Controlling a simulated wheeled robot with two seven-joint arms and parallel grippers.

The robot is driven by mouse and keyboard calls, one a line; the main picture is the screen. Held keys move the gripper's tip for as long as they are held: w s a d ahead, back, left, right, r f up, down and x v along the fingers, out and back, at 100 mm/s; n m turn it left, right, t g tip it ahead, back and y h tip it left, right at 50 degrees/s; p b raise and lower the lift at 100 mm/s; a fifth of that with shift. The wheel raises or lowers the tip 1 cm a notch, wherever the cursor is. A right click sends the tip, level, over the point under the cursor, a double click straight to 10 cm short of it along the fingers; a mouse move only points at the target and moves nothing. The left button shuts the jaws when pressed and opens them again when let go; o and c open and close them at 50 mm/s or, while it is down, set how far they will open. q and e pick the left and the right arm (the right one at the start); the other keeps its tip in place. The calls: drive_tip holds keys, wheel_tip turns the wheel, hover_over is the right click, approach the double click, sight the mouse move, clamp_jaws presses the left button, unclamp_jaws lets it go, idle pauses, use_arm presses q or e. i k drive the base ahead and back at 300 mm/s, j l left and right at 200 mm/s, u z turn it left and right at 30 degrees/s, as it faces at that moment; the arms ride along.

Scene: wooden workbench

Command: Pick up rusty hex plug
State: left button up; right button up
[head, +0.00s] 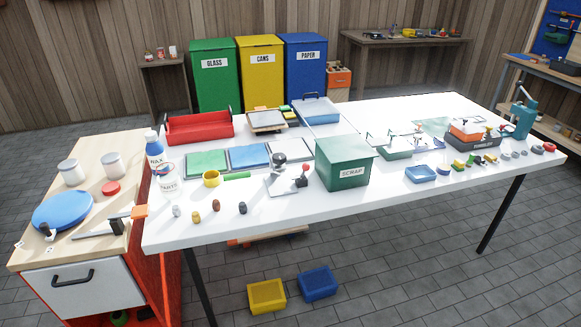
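Several small plug-like pieces stand in a loose group at the front left of the white workbench (270,222). One is brown (216,204), and a yellowish-brown one (196,217) stands just left of it. Either could be the rusty hex plug; they are too small to tell their shape or rust. A silvery piece (176,210) and a dark blue piece (242,208) stand on either side of these two. Neither of my grippers is in view.
A green scrap box (342,166) stands right of the group. A white bottle (167,178), a yellow ring-shaped item (211,178) and a small press-like device (280,180) are behind it. A wooden side cabinet (70,255) adjoins at left. The bench's front edge is close to the pieces.

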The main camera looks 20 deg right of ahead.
sight(216, 205)
drive_tip(key=i+l, duration=1.05)
drive_tip(key=l, duration=0.15)
drive_tip(key=u, duration=1.2)
